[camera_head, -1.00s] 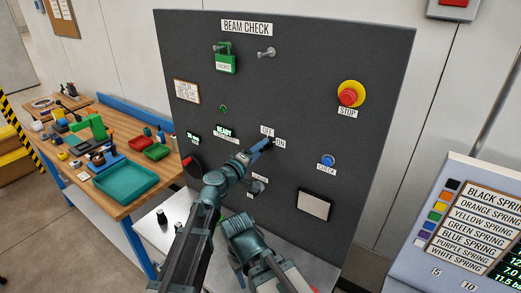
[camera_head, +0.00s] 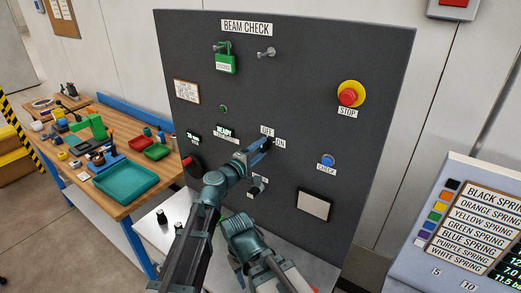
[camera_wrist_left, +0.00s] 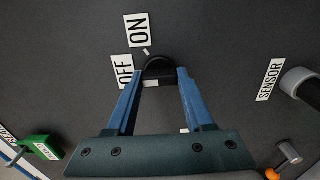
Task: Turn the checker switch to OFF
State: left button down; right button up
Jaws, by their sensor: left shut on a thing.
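The checker switch is a small dark knob on the grey BEAM CHECK panel (camera_head: 290,80), beside the OFF label (camera_head: 266,131) and the ON label (camera_head: 280,142). My left gripper (camera_head: 266,146) reaches it from the lower left and is shut on it. In the left wrist view the knob (camera_wrist_left: 158,68) sits between the two blue fingertips, which partly hide it. The OFF label (camera_wrist_left: 123,70) and ON label (camera_wrist_left: 138,30) are beside it there. A short white mark shows near the ON label. I cannot tell the switch's exact setting. My right gripper is not seen.
The panel also bears a green padlock (camera_head: 226,63), a red STOP button (camera_head: 348,96), a blue CHECK button (camera_head: 327,160) and a lit READY display (camera_head: 224,130). A wooden bench (camera_head: 112,205) with trays stands left. A spring list board (camera_head: 480,225) stands right.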

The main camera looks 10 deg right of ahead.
pick_arm(q)
jog(key=shift+c, duration=1.4)
grip_release()
jog(key=v, duration=1.4)
jog(key=shift+w, duration=0.1)
jog(key=s+a+f+m+g+y, duration=0.2)
jog(key=s+f+m+g, duration=0.35)
jog(key=f, duration=0.35)
jog(key=s+a+f+m+g+y, duration=0.1)
jog(key=s+a+f+g+y, duration=0.2)
jog(key=a, duration=0.4)
jog(key=s+a+f+m+g+y, duration=0.1)
jog(key=s+a+f+y, duration=0.3)
jog(key=a+f, duration=0.2)
jog(key=s+a+f+m+g+y, duration=0.2)
jog(key=s+a+f+g+y, duration=0.15)
jog(key=a, duration=0.35)
jog(key=s+d+f+m+y+b, duration=0.1)
jog(key=s+d+f+m+b, duration=0.2)
jog(key=d+f+b, duration=0.6)
jog(key=s+d, duration=0.1)
jog(key=s, duration=0.1)
jog(key=shift+s+d, duration=0.4)
